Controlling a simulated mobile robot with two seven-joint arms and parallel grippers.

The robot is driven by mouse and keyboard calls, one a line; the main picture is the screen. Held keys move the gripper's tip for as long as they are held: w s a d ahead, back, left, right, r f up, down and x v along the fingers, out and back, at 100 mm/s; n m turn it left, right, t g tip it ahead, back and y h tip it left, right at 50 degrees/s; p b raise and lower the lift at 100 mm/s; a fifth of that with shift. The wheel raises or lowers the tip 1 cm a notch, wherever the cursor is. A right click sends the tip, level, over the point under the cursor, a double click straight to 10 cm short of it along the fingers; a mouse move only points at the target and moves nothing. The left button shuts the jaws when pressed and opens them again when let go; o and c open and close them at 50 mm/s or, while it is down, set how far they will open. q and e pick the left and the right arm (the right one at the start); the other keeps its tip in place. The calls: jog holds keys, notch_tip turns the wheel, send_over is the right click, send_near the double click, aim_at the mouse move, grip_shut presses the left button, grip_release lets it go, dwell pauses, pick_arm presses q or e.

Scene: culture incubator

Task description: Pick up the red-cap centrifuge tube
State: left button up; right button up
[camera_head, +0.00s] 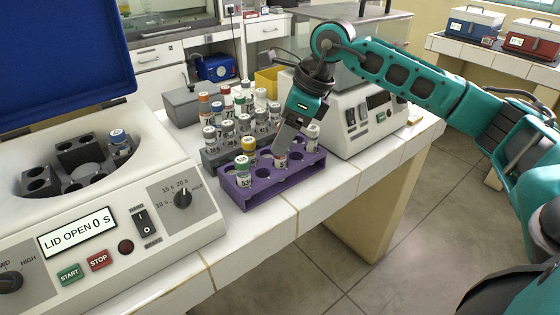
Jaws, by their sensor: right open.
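A purple rack (292,181) stands near the table's front edge and holds several capped tubes. Among them are a green-cap tube (242,172), a yellow-cap tube (249,147) and a grey-cap tube (312,136). A tube with a red-marked label (281,161) stands in the middle of this rack; its top is largely hidden by my right gripper. My right gripper (284,147) points down at that tube from above, open. I cannot tell whether its fingers touch the tube. My left gripper is not in view.
A grey rack (214,161) behind holds several tubes, mostly grey-capped. An open centrifuge (120,235) with a blue-cap tube (120,142) stands left. A white instrument (342,130) stands close behind the purple rack. Bare table (262,221) lies in front.

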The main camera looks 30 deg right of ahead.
aim_at(280, 162)
jog(key=x, duration=0.5)
jog(key=shift+w+d+f, duration=0.1)
jog(key=shift+w+d, duration=0.05)
jog(key=shift+w, duration=0.05)
jog(key=shift+c, duration=0.3)
jog(key=c, duration=1)
